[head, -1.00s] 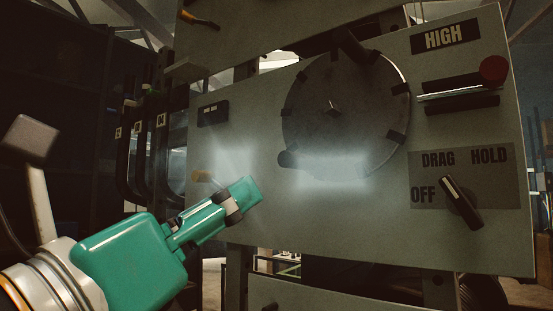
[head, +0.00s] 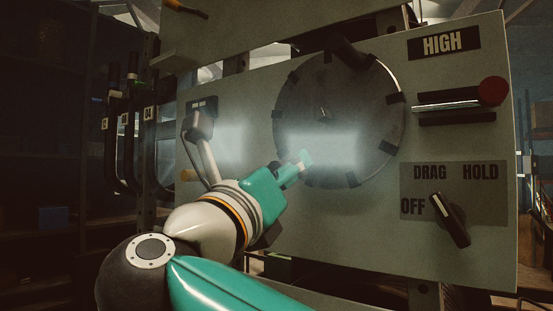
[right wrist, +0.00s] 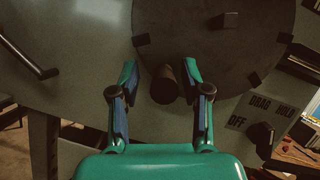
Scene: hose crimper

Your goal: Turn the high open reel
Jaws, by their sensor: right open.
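The high reel is a dark round disc (head: 338,100) with several black tabs on its rim, on a grey panel labelled HIGH (head: 444,43). It also fills the top of the right wrist view (right wrist: 225,45). My right gripper (head: 305,160) is in front of the disc's lower left edge. In the right wrist view its fingers (right wrist: 161,75) are open, one on each side of a dark cylindrical handle (right wrist: 164,85) by the disc's rim. I cannot tell whether they touch it. In the head view the gripper hides the handle. My left gripper is not in view.
A DRAG/HOLD/OFF knob (head: 450,218) is at the panel's lower right. A red-ended lever (head: 490,92) sits under the HIGH label. Curved black handles (head: 128,130) stand at the left. The panel below the disc is bare.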

